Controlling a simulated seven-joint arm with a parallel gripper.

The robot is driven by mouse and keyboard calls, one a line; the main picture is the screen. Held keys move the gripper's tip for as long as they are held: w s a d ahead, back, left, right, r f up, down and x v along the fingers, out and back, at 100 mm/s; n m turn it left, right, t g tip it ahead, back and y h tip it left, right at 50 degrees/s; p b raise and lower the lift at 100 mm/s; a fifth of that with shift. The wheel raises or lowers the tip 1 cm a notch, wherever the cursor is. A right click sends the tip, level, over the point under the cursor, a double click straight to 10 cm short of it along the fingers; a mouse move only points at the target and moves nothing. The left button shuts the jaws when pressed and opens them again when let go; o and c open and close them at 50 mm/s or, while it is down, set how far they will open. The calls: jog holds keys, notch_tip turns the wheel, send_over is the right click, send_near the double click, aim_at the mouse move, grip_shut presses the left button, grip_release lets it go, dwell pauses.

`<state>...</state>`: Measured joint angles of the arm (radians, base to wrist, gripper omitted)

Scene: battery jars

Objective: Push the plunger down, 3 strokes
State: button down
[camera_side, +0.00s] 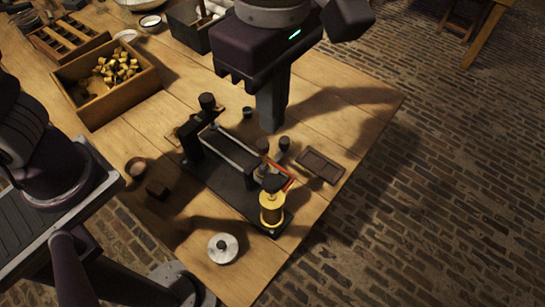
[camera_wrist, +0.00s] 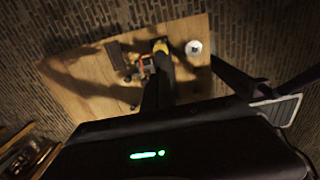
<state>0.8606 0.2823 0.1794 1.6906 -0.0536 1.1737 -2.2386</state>
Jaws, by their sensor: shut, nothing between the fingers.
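A black apparatus base (camera_side: 222,185) lies along the near part of the wooden table. I cannot tell for sure which dark top is the plunger. My gripper (camera_side: 271,128) is shut and empty, pointing down, and appears above the apparatus, apart from both tops. In the wrist view the dark fingers hide much of the apparatus; some of the brass (camera_wrist: 164,50) shows beyond them.
A thin red-orange piece (camera_side: 284,183) lies beside the brass cylinder. Small dark jars (camera_side: 284,143) and a flat dark tray (camera_side: 320,167) are to the right. A pale round lid (camera_side: 223,248) lies in front. A wooden box (camera_side: 105,82) of brass pieces stands at the back left.

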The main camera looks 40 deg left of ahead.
aim_at(271, 180)
notch_tip(271, 180, down, 14)
dwell(0.4)
jog(key=shift+f, duration=1.35)
notch_tip(271, 180, up, 15)
jog(key=shift+f, duration=0.2)
